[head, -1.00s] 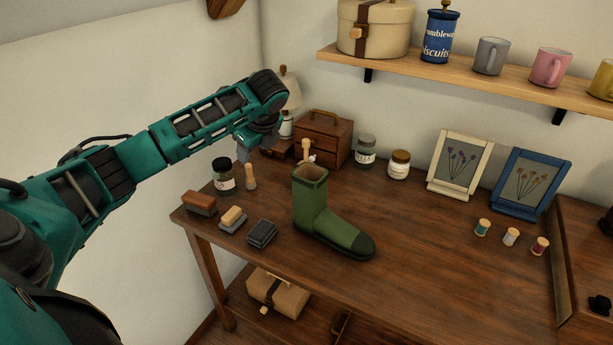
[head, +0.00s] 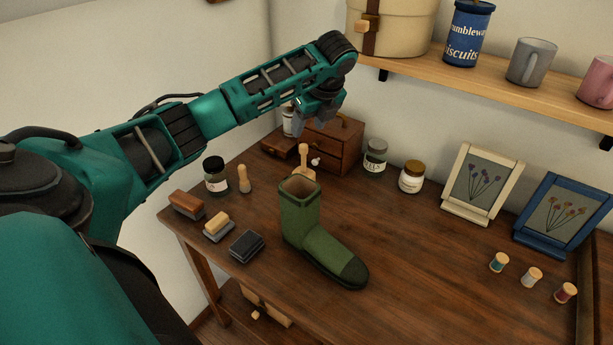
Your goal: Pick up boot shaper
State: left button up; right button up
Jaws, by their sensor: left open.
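The boot shaper (head: 304,158) appears to be the pale wooden piece with a knobbed handle that shows just above the top of the green boot (head: 301,222). Its lower part is hidden by the boot's rim, and I cannot tell whether it stands behind the boot or in it. The boot stands upright on the table, toe toward the lower right. My left gripper (head: 315,122) is open and empty, pointing down above and beyond the shaper, in front of the wooden drawer box (head: 336,146). My right gripper is not in view.
Brushes and blocks (head: 217,226) and a dark jar (head: 215,176) lie left of the boot. Two jars (head: 411,177), picture frames (head: 482,185) and thread spools (head: 532,277) stand to the right. A wall shelf (head: 480,75) overhangs the back. The table (head: 430,270) is clear right of the boot.

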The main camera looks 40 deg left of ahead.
aim_at(304, 145)
pick_arm(q)
jog(key=x, duration=0.4)
jog(key=shift+d+x, duration=0.15)
jog(key=shift+x, duration=1.2)
jog(key=shift+d+x, duration=0.2)
jog(key=shift+x, duration=1.2)
jog(key=shift+w+f, duration=0.1)
grip_shut()
